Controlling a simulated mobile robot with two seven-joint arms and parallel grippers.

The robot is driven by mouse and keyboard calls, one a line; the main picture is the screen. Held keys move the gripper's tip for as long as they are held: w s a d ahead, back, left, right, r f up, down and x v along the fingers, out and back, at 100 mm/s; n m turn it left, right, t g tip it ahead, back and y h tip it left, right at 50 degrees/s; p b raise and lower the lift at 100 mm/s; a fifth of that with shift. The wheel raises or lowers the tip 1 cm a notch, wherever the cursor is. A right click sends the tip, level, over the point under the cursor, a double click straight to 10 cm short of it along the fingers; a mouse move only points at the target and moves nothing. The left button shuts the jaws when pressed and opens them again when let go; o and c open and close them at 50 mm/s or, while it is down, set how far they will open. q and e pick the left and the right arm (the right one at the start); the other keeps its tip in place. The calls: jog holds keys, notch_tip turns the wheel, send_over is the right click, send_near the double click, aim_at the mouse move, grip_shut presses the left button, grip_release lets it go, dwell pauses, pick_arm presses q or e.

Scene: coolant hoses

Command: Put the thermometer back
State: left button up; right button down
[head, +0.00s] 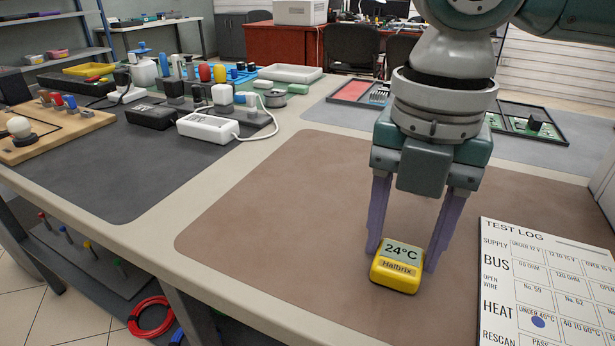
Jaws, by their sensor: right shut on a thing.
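The thermometer (397,272) is a small yellow box with a grey display reading 24°C and the label Halbrix. It is at the front of the brown mat (270,215), in the head view. My right gripper (402,258) comes down from above and is shut on it, with one purple finger on each side. I cannot tell whether the thermometer rests on the mat or is just above it. My left gripper is not in view.
A white TEST LOG board (548,285) lies right of the thermometer, with a blue dot in its HEAT row. A dark mat (130,185) at left holds adapters and a white power strip (207,128). Trays (525,122) stand behind. The brown mat's left part is clear.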

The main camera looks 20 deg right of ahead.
aim_at(402, 249)
jog(key=shift+c, duration=1.1)
grip_release()
jog(key=shift+f, duration=0.1)
notch_tip(402, 249, up, 12)
jog(key=p, duration=0.3)
jog(key=shift+p, duration=0.4)
